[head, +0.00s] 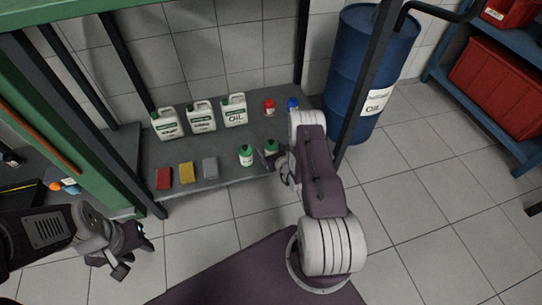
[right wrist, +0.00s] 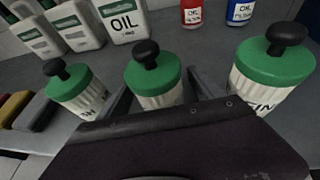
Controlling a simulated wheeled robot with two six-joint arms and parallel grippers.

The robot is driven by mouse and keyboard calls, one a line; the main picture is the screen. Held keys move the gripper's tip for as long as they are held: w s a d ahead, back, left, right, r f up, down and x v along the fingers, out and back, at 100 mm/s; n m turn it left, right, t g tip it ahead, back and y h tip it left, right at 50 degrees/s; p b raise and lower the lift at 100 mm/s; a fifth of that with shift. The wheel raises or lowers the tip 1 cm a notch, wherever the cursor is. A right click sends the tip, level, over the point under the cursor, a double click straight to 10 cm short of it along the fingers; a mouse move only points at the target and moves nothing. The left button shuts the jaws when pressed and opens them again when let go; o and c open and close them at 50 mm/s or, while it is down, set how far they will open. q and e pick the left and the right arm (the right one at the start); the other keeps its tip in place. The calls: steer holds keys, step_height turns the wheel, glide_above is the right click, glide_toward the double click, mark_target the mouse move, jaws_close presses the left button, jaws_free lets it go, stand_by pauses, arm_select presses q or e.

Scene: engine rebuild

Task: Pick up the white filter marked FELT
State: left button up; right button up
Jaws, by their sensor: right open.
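Three white ribbed filters with green lids and black knobs stand upright in the right wrist view: a left one (right wrist: 75,95), a middle one (right wrist: 155,80) and a right one (right wrist: 270,80). The word FELT is not readable on any; only label ends show on the outer two. My right gripper (right wrist: 157,98) is open, its fingers on either side of the middle filter. In the head view two green-lidded filters show, one clear (head: 246,156) and one (head: 271,147) beside my right gripper (head: 275,160). My left gripper (head: 134,252) is open and empty, away from the shelf.
The filters stand on a grey shelf (head: 225,182). White oil jugs (head: 201,117) stand behind, with a red can (head: 269,107) and a blue can (head: 292,103). Red (head: 163,179), yellow (head: 186,173) and grey (head: 210,167) blocks lie left. A dark post (head: 363,85) rises at the right.

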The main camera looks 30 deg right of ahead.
steer(key=shift+w+f, duration=0.4)
steer(key=shift+w, duration=0.1)
steer(key=shift+w+r, duration=0.15)
steer(key=shift+r, duration=0.05)
steer(key=c, duration=1.6)
